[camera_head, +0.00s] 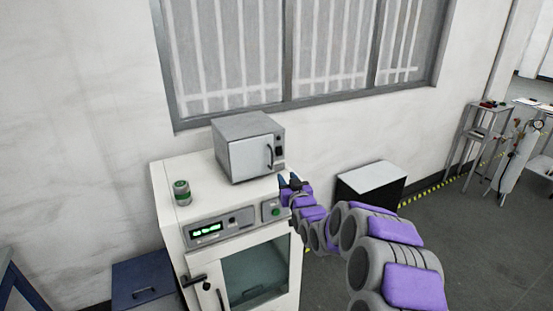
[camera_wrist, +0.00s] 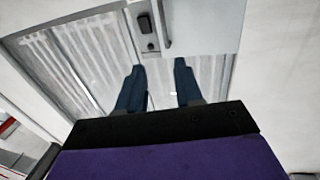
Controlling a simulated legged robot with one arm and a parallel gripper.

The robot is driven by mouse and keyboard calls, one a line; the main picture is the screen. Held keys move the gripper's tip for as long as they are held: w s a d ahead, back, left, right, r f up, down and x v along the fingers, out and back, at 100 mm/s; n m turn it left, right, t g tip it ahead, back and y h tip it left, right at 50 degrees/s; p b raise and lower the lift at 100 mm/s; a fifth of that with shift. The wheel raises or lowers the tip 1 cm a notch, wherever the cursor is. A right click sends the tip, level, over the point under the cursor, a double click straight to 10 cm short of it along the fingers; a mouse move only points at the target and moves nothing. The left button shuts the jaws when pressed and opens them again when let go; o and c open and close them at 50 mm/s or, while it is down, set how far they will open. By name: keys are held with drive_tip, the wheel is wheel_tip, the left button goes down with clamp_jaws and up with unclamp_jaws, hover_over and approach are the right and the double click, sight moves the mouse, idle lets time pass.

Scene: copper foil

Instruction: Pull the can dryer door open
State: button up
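A small grey metal box oven (camera_head: 247,148) stands on top of a white cabinet (camera_head: 176,215). Its front door (camera_head: 250,157) looks shut and has a dark curved handle (camera_head: 270,155) on its right side. The white cabinet has its own glass door (camera_head: 255,272), which also looks shut, with a dark latch (camera_head: 205,284) at left. I cannot tell which one is the can dryer. My gripper (camera_head: 289,181) is just right of the grey oven, below its handle. In the wrist view, its two fingers (camera_wrist: 160,80) are apart with nothing between them; part of the oven (camera_wrist: 205,25) shows beyond.
A small green-banded can (camera_head: 181,192) stands on the cabinet's left. A white-topped black box (camera_head: 371,183) sits on the floor to the right, and a blue box (camera_head: 145,284) at left. A barred window (camera_head: 300,50) is behind. Grey floor is open at right.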

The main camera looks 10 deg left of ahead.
approach(272, 157)
drive_tip(key=x, duration=0.9)
drive_tip(key=shift+d, duration=0.15)
idle(0.3)
drive_tip(key=shift+a, duration=0.3)
drive_tip(key=shift+d, duration=0.25)
clamp_jaws()
drive_tip(key=shift+a, duration=0.1)
idle(0.9)
